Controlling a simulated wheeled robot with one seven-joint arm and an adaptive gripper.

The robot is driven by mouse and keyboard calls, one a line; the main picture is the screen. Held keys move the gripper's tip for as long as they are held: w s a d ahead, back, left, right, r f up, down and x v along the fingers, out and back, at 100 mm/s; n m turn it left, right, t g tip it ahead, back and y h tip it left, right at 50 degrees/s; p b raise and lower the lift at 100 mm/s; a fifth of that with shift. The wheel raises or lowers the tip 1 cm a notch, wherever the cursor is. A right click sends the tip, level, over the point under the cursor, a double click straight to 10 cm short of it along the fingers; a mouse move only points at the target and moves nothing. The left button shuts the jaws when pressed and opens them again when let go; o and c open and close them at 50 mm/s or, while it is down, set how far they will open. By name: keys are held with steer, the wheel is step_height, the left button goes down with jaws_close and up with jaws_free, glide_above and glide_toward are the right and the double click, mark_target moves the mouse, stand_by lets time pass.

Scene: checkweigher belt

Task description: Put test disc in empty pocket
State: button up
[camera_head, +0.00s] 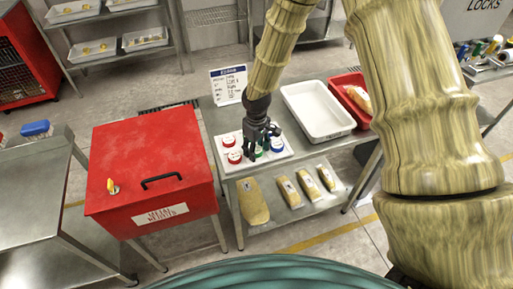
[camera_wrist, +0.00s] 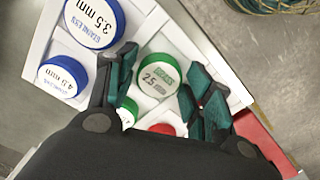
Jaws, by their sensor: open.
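A white holder (camera_head: 277,162) with test discs sits on the steel table. The wrist view shows a green-rimmed 2.5 mm disc (camera_wrist: 159,75) and two blue-rimmed discs, 3.5 mm (camera_wrist: 93,22) and 4.5 mm (camera_wrist: 61,78). Another green rim (camera_wrist: 128,112) and a red disc (camera_wrist: 167,128) are partly hidden by my gripper. In the head view two red-topped discs (camera_head: 229,140) show at the holder's left. My gripper (camera_wrist: 160,68) is open over the holder, its fingers on either side of the 2.5 mm disc in the picture. Contact and an empty pocket cannot be made out clearly.
A red reject box (camera_head: 150,160) stands left of the holder. A white tray (camera_head: 318,136) and a red bin (camera_head: 362,119) are at the right. Several packs (camera_head: 253,200) lie on the shelf in front. A sign (camera_head: 229,85) stands behind.

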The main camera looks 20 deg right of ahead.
step_height(320, 180, up, 12)
steer(key=b, duration=0.3)
stand_by(0.6)
steer(key=shift+r, duration=0.1)
